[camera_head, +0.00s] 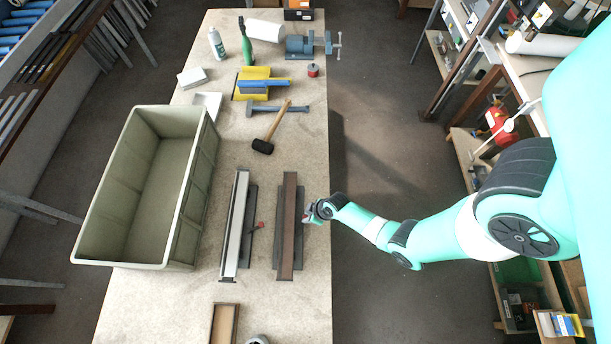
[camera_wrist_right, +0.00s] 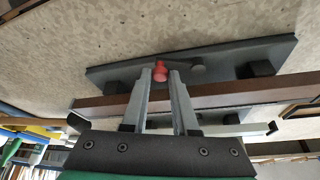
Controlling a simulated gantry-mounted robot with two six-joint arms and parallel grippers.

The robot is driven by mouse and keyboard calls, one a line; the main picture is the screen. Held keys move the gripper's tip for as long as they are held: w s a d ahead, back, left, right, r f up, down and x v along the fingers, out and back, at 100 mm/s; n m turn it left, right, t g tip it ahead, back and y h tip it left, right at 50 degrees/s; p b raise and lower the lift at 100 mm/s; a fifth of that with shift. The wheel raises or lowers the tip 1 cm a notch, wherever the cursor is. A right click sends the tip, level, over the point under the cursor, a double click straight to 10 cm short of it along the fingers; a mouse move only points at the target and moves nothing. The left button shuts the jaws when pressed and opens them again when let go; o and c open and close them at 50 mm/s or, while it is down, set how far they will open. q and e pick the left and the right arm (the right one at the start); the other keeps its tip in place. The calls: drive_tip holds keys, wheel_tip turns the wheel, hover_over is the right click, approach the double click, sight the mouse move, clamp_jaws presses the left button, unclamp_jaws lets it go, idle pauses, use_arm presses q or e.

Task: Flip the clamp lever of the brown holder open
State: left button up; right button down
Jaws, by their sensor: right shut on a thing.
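The brown holder is a long brown profile (camera_head: 289,225) on a dark base plate (camera_head: 279,262), lying lengthwise near the table's right edge. In the right wrist view, its brown profile (camera_wrist_right: 230,97) crosses behind my fingers, and the grey base plate (camera_wrist_right: 115,74) lies beyond it. The clamp lever shows there as a red knob (camera_wrist_right: 160,69) with a short grey arm ending at a round pivot (camera_wrist_right: 198,66). My right gripper (camera_wrist_right: 161,77) is shut on the red knob. In the head view my right gripper (camera_head: 309,214) is at the holder's right side. My left gripper is not seen.
A white profile holder (camera_head: 236,225) with a red-tipped lever (camera_head: 260,225) lies just left. A large green-grey crate (camera_head: 197,195) stands further left. A mallet (camera_head: 263,146), a yellow-and-blue item (camera_head: 263,84) and a vise (camera_head: 306,46) are farther back. A small wooden tray (camera_head: 225,309) is in front.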

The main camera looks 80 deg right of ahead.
drive_tip(key=m, duration=0.1)
drive_tip(key=s+m+h, duration=0.1)
drive_tip(key=shift+s+a+m+p, duration=0.1)
drive_tip(key=shift+a+m+p, duration=0.25)
drive_tip(key=shift+m+p, duration=0.05)
drive_tip(key=shift+s+a+m+g+h, duration=0.25)
drive_tip(key=shift+s+m+g+h, duration=0.1)
drive_tip(key=shift+m, duration=0.55)
drive_tip(key=m, duration=0.1)
drive_tip(key=s+a+m+h, duration=0.1)
drive_tip(key=m, duration=0.1)
drive_tip(key=shift+a+f+g+b, duration=0.1)
drive_tip(key=shift+g+b, duration=0.25)
drive_tip(key=shift+b, duration=0.05)
drive_tip(key=shift+s+a+m+g+h+b, duration=0.1)
drive_tip(key=shift+a+m+g+h+b, duration=0.1)
drive_tip(key=shift+m, duration=0.35)
drive_tip(key=shift+s+a+m+g+h+b, duration=0.1)
drive_tip(key=shift+a+m, duration=0.05)
drive_tip(key=shift+m, duration=0.4)
drive_tip(key=c, duration=0.7)
unclamp_jaws()
